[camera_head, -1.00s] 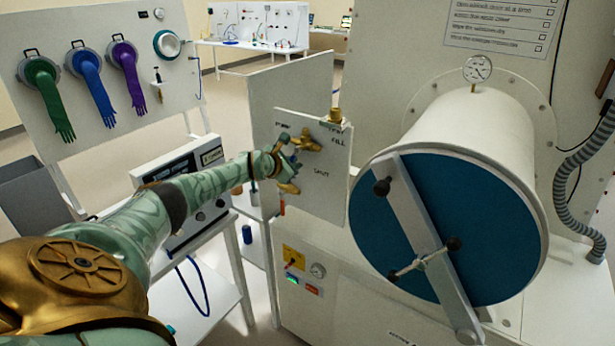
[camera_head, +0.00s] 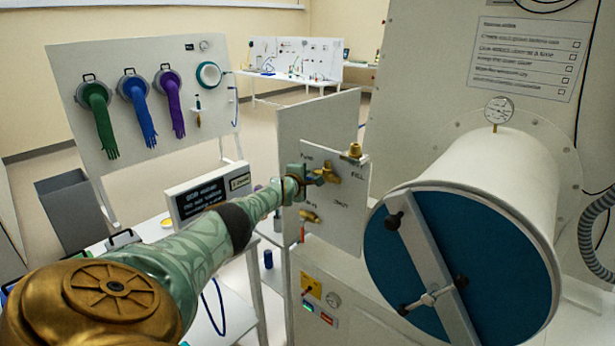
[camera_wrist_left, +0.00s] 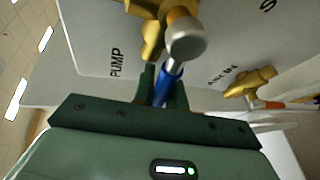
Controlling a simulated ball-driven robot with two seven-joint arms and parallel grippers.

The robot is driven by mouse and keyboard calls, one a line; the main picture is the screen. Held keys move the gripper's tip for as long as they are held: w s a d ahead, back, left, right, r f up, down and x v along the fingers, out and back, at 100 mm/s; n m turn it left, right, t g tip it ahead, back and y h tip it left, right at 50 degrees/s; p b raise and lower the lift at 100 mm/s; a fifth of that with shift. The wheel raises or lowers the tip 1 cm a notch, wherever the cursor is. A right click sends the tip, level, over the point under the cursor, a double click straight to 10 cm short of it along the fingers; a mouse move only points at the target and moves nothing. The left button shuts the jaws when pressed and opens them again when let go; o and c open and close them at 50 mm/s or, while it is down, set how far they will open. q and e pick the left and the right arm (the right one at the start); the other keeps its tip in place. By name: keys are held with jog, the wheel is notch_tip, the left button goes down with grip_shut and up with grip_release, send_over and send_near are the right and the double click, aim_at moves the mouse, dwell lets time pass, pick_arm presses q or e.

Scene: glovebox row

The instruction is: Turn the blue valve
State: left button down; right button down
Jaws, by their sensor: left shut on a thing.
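The blue valve has a brass body (camera_head: 326,171) on the white valve panel (camera_head: 345,215), near the word PUMP. Its blue handle (camera_wrist_left: 166,88) runs between the fingers of my left gripper (camera_wrist_left: 162,90) in the left wrist view. My left gripper (camera_head: 301,181) is shut on that handle, and in the head view only a little blue shows beside it. A round grey knob end (camera_wrist_left: 186,38) shows above the fingers in the wrist view. My right gripper is not in view.
A second brass valve (camera_head: 310,216) with an orange-red handle sits just below, near AIR IN; it also shows in the wrist view (camera_wrist_left: 250,82). A large white cylinder with a blue door (camera_head: 480,260) stands close at right. A glove board (camera_head: 150,70) stands at back left.

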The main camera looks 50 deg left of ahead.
pick_arm(q)
jog(key=shift+r+m+y+p, duration=0.4)
jog(key=shift+r+m+p, duration=0.2)
jog(key=shift+m, duration=0.1)
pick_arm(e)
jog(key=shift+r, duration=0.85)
pick_arm(q)
jog(key=shift+a, duration=0.1)
jog(key=c, duration=1.4)
grip_release()
jog(key=shift+c, duration=0.2)
